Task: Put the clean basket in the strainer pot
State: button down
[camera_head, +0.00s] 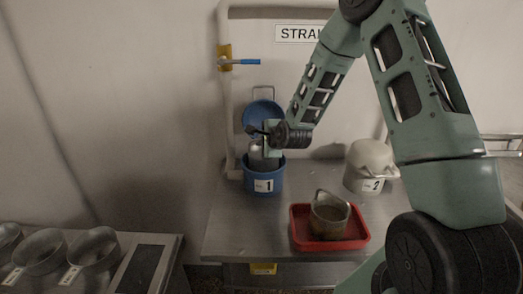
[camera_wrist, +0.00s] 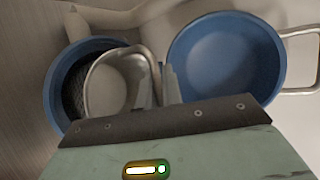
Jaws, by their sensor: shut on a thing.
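My gripper (camera_head: 262,142) is shut on the handle of a grey metal basket (camera_head: 256,160), over the open blue pot (camera_head: 264,184) labelled 1. In the wrist view the basket (camera_wrist: 108,86) lies within the outline of the blue pot (camera_wrist: 52,92), off toward its right side; its lower part is partly inside in the head view, but its depth is unclear. The fingers (camera_wrist: 168,88) are at the handle. A blue lid (camera_head: 262,112) leans upright behind the pot. Another basket (camera_head: 329,220), with brown contents, sits in a red tray (camera_head: 300,243).
A pale lidded pot (camera_head: 364,184) labelled 2 stands right on the steel table (camera_head: 225,230). A vertical pipe (camera_head: 228,110) with a blue-handled valve (camera_head: 240,61) rises at the left. Several round metal containers (camera_head: 92,248) stand on the left counter.

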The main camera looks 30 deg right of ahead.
aim_at(257, 151)
jog(key=shift+f+p, duration=0.3)
jog(key=shift+f, duration=1.8)
jog(key=c, duration=1.6)
grip_release()
jog(key=shift+o, duration=0.2)
